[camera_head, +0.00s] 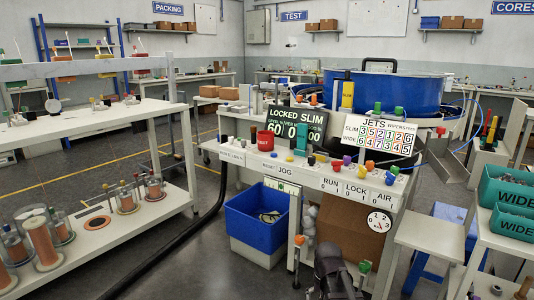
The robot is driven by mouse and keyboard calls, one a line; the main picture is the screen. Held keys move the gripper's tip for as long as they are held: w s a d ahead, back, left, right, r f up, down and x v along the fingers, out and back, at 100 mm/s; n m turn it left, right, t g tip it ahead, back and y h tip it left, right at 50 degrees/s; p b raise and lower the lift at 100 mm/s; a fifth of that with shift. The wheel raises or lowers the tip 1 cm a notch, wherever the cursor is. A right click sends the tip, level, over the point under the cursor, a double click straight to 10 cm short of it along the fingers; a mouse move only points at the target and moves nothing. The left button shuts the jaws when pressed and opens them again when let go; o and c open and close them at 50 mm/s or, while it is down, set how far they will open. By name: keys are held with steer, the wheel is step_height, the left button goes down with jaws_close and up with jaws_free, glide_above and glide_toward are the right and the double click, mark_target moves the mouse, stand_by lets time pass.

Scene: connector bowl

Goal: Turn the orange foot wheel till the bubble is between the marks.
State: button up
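An orange knob (299,240) sits on a thin upright post below the front of the white machine bench (330,172).
A blue bin (257,217) stands under the bench, left of the posts. A brown panel (343,228) is behind my arm. A dial (379,221) hangs at the bench's right. Teal bins (505,190) stand far right. A black hose (175,258) crosses the floor at left.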

steer(key=s+r+n+p, duration=0.1)
steer(key=s+r+n, duration=0.15)
steer(key=s, duration=0.55)
step_height(320, 180, up, 37)
steer(key=p, duration=3.8)
steer(key=shift+s, duration=0.15)
stand_by(0.6)
